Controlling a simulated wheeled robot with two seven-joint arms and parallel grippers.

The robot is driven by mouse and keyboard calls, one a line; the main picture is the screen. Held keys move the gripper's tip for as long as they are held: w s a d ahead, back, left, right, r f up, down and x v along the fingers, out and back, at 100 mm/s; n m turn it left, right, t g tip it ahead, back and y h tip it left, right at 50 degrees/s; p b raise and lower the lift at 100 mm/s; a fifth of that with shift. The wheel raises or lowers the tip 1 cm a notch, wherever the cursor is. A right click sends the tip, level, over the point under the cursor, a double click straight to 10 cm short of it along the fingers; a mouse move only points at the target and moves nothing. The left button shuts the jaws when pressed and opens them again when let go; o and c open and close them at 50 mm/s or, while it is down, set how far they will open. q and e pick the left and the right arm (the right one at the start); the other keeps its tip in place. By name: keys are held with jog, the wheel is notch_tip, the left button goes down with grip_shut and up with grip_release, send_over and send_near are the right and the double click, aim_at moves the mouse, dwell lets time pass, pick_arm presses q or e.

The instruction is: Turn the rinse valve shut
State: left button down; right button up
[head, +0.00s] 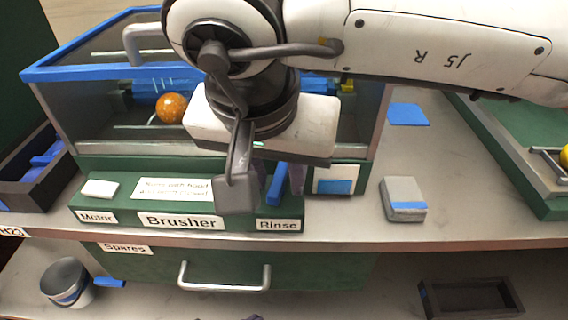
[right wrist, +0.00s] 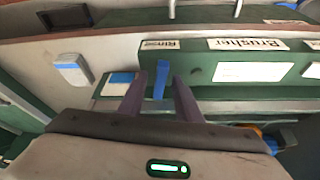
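The rinse valve is a blue lever (head: 276,187) on the green front panel of the brusher, just above the Rinse label (head: 278,225). It slants slightly, its upper end to the right. In the right wrist view the lever (right wrist: 161,80) stands between the two purple fingers. My right gripper (head: 279,178) comes from above, its fingers on either side of the lever. The right wrist view shows this gripper (right wrist: 160,78) open, with narrow gaps beside the lever; whether a finger touches it I cannot tell. My left gripper is out of view.
The brusher tank (head: 60,73) with a blue rim stands behind, an orange (head: 171,108) inside. A white Motor switch (head: 100,188) is at the panel's left. A grey box (head: 402,198) sits right of the panel. A drawer handle (head: 224,287) juts out below.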

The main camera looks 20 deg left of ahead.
grip_shut()
jog(key=shift+m, duration=0.3)
jog(key=shift+a+m+h, duration=0.15)
jog(key=shift+m+h, duration=0.45)
jog(key=shift+m, duration=0.4)
jog(key=shift+m+h, duration=0.4)
jog(key=shift+m, duration=0.8)
jog(key=shift+m+p, duration=0.3)
jog(key=shift+m, duration=0.2)
jog(key=shift+a+g, duration=0.1)
jog(key=shift+g, duration=0.2)
